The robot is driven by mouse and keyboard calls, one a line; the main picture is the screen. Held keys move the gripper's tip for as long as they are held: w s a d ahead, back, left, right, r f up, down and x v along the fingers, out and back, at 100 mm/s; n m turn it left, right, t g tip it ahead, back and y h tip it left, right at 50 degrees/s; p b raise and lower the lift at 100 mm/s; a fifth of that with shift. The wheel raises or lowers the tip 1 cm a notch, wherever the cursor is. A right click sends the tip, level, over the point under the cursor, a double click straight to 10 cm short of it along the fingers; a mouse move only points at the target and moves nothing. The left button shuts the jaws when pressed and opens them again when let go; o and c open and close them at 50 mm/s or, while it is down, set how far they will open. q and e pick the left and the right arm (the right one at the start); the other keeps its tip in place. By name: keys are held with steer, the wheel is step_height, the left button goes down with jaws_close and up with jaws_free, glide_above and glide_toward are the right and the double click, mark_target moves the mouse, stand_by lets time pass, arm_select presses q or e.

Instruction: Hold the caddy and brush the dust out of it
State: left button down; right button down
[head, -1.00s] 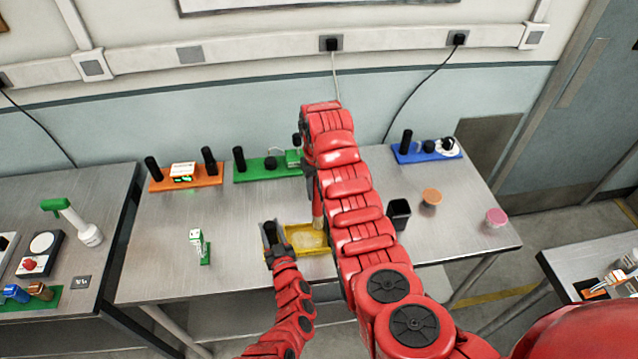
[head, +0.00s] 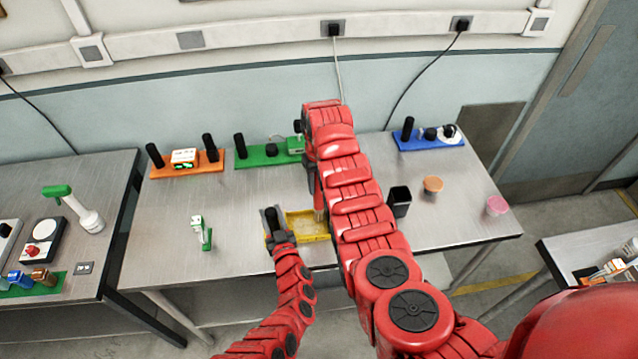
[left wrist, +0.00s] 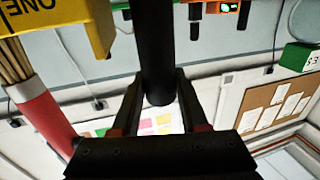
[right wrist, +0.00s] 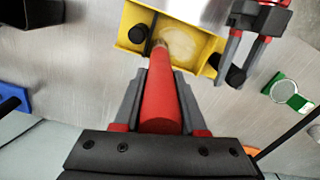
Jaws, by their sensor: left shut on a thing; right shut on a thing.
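The yellow caddy (head: 312,236) stands near the table's front edge. A pale dust patch (right wrist: 180,45) lies on its floor. My left gripper (head: 271,232) is shut on the caddy's black upright handle (left wrist: 157,50), at its left side in the head view. My right gripper (right wrist: 160,95) is shut on the red handle of the brush (right wrist: 161,100). The bristles point into the caddy over the dust; whether they touch the floor I cannot tell. In the left wrist view the brush (left wrist: 45,115) shows beside the caddy wall (left wrist: 75,20). My right arm partly covers the caddy in the head view.
A black cup (head: 399,200), an orange disc (head: 433,184) and a pink one (head: 497,205) stand right of my right arm. A green-and-white object (head: 202,233) stands left. Orange (head: 165,172), green (head: 253,162) and blue (head: 407,157) boards line the back.

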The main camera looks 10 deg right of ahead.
steer(key=shift+f, duration=0.75)
stand_by(0.8)
